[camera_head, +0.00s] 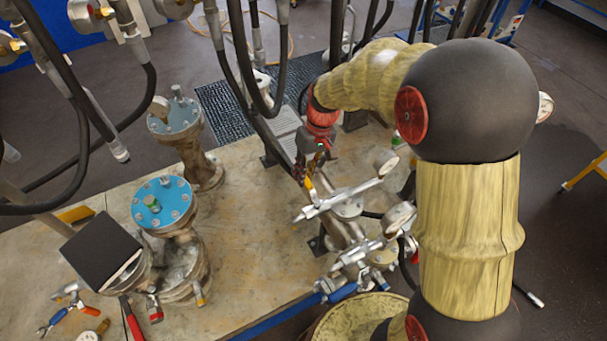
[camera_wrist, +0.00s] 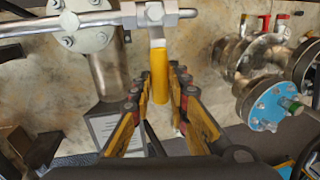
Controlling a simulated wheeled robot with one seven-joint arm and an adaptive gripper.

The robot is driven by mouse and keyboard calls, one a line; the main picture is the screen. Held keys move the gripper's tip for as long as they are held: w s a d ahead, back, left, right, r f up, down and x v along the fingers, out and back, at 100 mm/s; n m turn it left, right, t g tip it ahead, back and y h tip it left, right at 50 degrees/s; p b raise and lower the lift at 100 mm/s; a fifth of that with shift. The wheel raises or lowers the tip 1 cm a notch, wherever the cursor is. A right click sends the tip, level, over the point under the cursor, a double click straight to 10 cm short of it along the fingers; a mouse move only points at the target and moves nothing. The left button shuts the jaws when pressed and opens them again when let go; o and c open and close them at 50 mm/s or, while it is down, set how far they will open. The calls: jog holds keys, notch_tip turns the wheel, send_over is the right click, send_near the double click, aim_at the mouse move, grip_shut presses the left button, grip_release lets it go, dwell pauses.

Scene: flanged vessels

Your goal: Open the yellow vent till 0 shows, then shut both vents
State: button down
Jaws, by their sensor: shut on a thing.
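The yellow vent handle (camera_wrist: 159,75) hangs from a metal valve body (camera_wrist: 150,14) on a horizontal pipe in the wrist view. My gripper (camera_wrist: 160,88) has its fingers on both sides of the handle and is shut on it. In the head view my gripper (camera_head: 307,178) is beside the silver cross pipe (camera_head: 345,198), and a bit of the yellow handle (camera_head: 309,185) shows there. I cannot tell which other valve is the second vent.
Blue-topped flanged vessels (camera_head: 163,203) stand to the left on the stone slab (camera_head: 250,230). Blue-handled (camera_head: 343,293) and red-handled (camera_head: 131,319) valves are near the front. Black hoses (camera_head: 240,85) hang at the back near my arm.

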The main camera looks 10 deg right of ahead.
jog(key=shift+w, duration=0.1)
dwell(0.3)
jog(key=c, duration=1.7)
grip_release()
jog(key=shift+r, duration=0.1)
jog(key=r, duration=0.4)
jog(key=d+r, duration=0.1)
jog(key=r, duration=0.2)
jog(key=d+r, duration=0.1)
jog(key=r, duration=0.3)
jog(key=shift+w+d+r, duration=0.2)
jog(key=shift+w+r, duration=0.05)
jog(key=shift+r, duration=0.05)
